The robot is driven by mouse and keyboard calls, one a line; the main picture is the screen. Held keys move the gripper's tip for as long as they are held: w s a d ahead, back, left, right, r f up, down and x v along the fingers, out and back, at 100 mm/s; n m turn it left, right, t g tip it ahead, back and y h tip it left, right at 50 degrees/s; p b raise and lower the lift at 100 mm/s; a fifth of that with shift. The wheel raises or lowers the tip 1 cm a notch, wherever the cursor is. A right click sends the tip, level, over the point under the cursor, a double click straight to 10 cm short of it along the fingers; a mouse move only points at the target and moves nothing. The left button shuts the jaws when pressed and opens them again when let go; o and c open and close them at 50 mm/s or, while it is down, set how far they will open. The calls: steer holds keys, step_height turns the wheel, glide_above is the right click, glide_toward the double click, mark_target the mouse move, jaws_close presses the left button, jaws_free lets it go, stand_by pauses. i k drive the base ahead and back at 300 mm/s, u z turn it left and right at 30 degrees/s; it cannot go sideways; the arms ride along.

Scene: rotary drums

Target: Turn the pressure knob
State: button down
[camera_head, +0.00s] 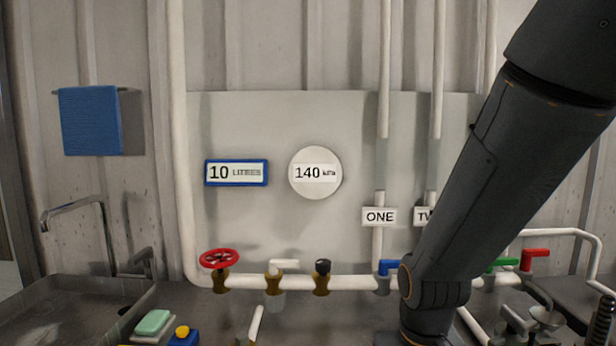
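A small black knob (322,266) stands on a brass fitting on the white horizontal pipe, below the round gauge. It looks like the pressure knob, but no label on it can be read. The round white gauge (315,173) on the panel reads 140 kPa. My dark arm comes down from the upper right to a joint right of the knob and apart from it. My gripper is not in view.
Along the pipe (350,282) are a red handwheel (219,259), a white-handled valve (283,264), and blue (389,267), green (503,264) and red (534,259) levers. A blue-framed display (236,173) reads 10 LITRES. A sink (75,294) is at left.

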mark_target(322, 267)
steer(key=k, duration=1)
steer(key=u, duration=1.95)
steer(key=i, duration=1.25)
steer(key=z, duration=2.15)
steer(key=i, duration=0.5)
steer(key=u, duration=0.05)
